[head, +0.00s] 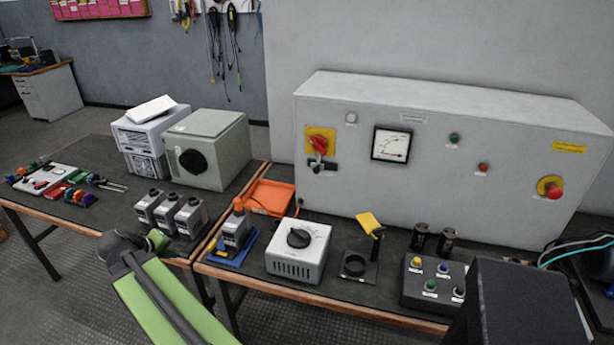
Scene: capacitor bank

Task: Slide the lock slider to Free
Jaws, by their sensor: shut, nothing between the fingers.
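The lock slider (322,167) is a small dark bar with a grey part, mounted on the front of the large light grey cabinet (450,185). It sits just below a red rotary handle (319,145) on a yellow plate. Its labels are too small to read, so I cannot tell which position it is in. My green arm, with a dark joint, shows at the lower left, well apart from the slider and in front of the benches. I cannot make out my gripper's fingers in this view. Nothing covers the slider.
The bench (390,306) in front of the cabinet holds an orange tray (270,197), a grey box with a black knob (299,250), a dark stand with a yellow tag (369,222) and a button box (432,284). Grey capacitors (187,219) stand on the left bench.

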